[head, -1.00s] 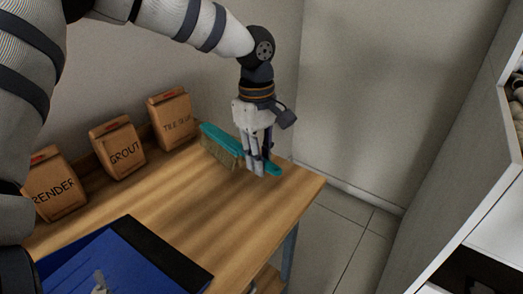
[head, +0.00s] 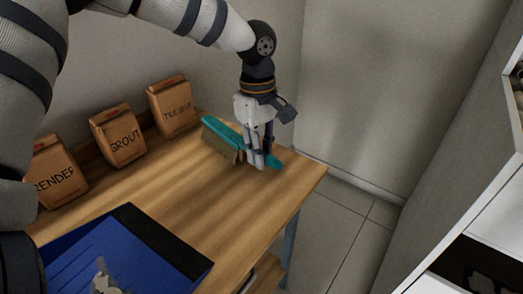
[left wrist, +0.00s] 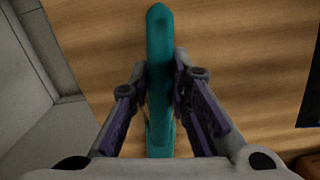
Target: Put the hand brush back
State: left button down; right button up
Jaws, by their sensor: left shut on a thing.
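The hand brush (head: 222,136) has a teal back and handle and tan bristles. It is at the far right part of the wooden bench, bristles facing down. My left gripper (head: 260,162) is shut on its handle. In the left wrist view the teal handle (left wrist: 159,45) runs between the two fingers of the left gripper (left wrist: 160,90), which press it from both sides. I cannot tell whether the bristles touch the bench top. My right gripper is not in view.
The wooden bench (head: 215,205) carries paper bags marked RENDER (head: 55,172), GROUT (head: 118,137) and TILE GLUE (head: 172,106) along the wall. A blue and black box (head: 125,255) is at the front. White shelving (head: 480,225) stands at the right. The bench middle is clear.

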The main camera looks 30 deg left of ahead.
pick_arm(q)
jog(key=c, duration=1.4)
grip_release()
jog(key=r, duration=0.8)
jog(key=a+r, duration=0.1)
jog(key=r, duration=0.3)
jog(key=shift+w, duration=0.15)
